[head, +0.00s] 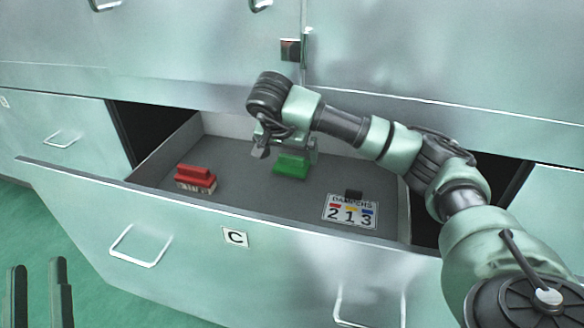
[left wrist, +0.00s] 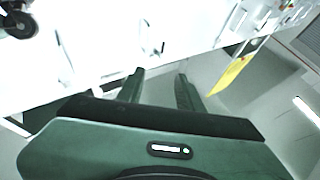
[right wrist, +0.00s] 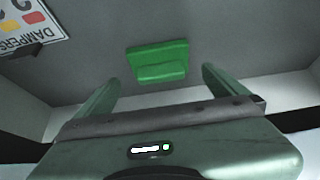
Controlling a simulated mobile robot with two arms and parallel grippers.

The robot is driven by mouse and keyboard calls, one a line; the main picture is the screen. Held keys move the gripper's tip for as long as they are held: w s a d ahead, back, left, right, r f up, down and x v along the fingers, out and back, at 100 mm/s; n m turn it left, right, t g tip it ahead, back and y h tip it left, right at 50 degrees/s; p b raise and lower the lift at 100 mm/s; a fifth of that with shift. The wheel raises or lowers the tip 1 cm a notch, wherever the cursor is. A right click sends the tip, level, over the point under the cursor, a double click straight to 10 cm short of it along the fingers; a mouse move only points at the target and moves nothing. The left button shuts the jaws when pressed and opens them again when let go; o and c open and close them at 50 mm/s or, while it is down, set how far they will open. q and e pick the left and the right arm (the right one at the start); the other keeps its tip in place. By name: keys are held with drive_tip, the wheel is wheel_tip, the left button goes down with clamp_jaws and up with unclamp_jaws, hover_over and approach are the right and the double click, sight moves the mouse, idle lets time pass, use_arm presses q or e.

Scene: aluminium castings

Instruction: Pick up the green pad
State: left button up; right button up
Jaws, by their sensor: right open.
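The green pad (head: 291,166) lies on the floor of the open drawer, towards its back middle. In the right wrist view the green pad (right wrist: 158,62) lies beyond and between my right gripper's fingertips, apart from them. My right gripper (head: 285,150) is open and empty, reaching down into the drawer beside and above the pad. Its two fingers (right wrist: 158,82) stand wide apart in the right wrist view. My left gripper (head: 38,275) is outside the drawer at the lower left. Its fingers (left wrist: 160,75) stand apart with nothing between them.
The open drawer (head: 120,190) is labelled C. It also holds a red block-shaped thing (head: 196,178) at left and a sign card (head: 350,211) reading DAMPERS 213 at right, with a small black piece beside it. Cabinet fronts (head: 180,60) rise behind.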

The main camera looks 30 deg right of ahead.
sight(291, 159)
drive_tip(key=b+x, duration=0.1)
drive_tip(key=x, duration=0.2)
drive_tip(key=shift+f, duration=0.3)
drive_tip(key=shift+w+d, duration=0.15)
use_arm(q)
drive_tip(key=s+r+t+h, duration=0.1)
drive_tip(key=s+r+t, duration=0.3)
drive_tip(key=r, duration=0.1)
drive_tip(key=shift+s+a+h, duration=0.25)
drive_tip(key=shift+s+h, duration=0.05)
use_arm(e)
drive_tip(key=c, duration=1.3)
